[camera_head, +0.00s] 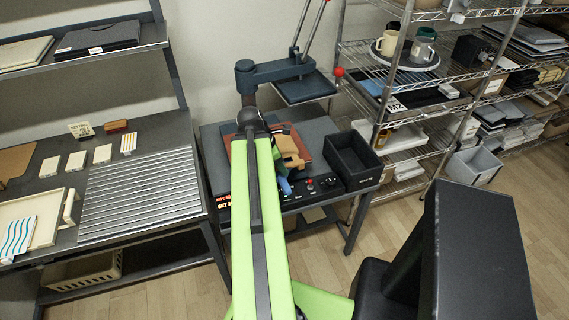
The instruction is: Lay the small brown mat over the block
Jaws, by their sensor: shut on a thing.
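The small brown mat (291,147) shows as a tan, bent piece just right of my green arm, over the dark press table. My gripper (283,166) is mostly hidden behind my arm and is shut on the mat. Blue parts show just below the mat; I cannot tell whether they are all my gripper's. A reddish-brown sheet (230,141) lies on the table under and beside the arm. I cannot make out the block; the arm and mat cover much of that area.
The press's raised dark plate (305,88) hangs behind, with a red-knobbed lever. A black bin (353,160) stands at the table's right. A ribbed metal panel (142,193) lies on the left bench. A wire shelf (400,115) with mugs stands at right.

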